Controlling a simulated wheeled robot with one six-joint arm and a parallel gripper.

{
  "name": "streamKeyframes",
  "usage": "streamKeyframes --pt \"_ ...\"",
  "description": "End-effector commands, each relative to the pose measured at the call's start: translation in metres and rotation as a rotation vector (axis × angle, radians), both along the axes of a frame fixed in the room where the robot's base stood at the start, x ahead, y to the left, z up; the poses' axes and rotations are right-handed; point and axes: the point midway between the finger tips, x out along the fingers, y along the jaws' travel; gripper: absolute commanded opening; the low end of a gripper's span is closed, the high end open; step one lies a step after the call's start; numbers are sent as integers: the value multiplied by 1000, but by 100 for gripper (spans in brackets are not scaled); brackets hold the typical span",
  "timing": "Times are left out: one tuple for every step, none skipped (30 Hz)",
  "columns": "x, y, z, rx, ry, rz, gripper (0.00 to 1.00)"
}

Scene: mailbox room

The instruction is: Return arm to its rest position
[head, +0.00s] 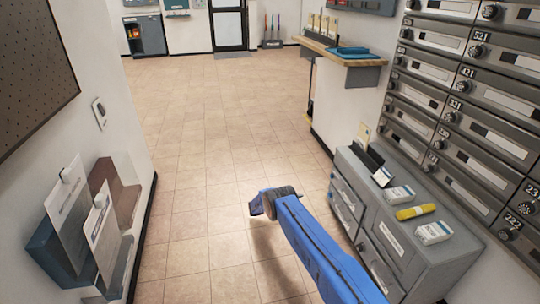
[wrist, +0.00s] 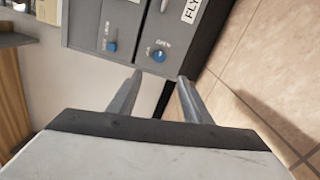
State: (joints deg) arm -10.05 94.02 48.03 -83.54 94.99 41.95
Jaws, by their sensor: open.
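My gripper (wrist: 160,80) shows in the wrist view with its two grey fingers apart and nothing between them. In the head view my blue arm (head: 315,245) reaches from the lower right edge up to the middle, over the tiled floor. The gripper's fingers cannot be made out in the head view.
A low grey cabinet (head: 403,250) stands right of my arm, with small boxes and a yellow item (head: 415,212) on top. Numbered mailboxes (head: 475,90) line the right wall. Leaflet holders (head: 60,255) hang on the left wall. Tiled floor (head: 205,130) ahead is clear.

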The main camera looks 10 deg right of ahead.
Motion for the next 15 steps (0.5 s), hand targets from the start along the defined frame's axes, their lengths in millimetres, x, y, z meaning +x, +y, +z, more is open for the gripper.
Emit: streamKeyframes --pt "0 0 1 1 0 0 45" --pt "1 0 3 3 -1 -2 45" --pt "2 0 7 7 -1 -4 45" --pt "3 -1 12 12 -2 -6 45" --pt "4 -1 18 17 -1 -10 45" --pt "6 -2 27 29 0 -16 45" --pt "7 -2 35 38 0 -22 45" --pt "9 -3 44 48 1 -27 45" --pt "10 -3 57 64 2 -35 45" --pt "11 -4 66 77 3 -42 45" --pt "12 -5 76 89 4 -48 45" --pt "12 -6 90 106 6 -56 45" --pt "12 -6 99 118 8 -62 45" --pt "12 -7 109 132 8 -68 45" --pt "12 -8 122 150 8 -75 45"
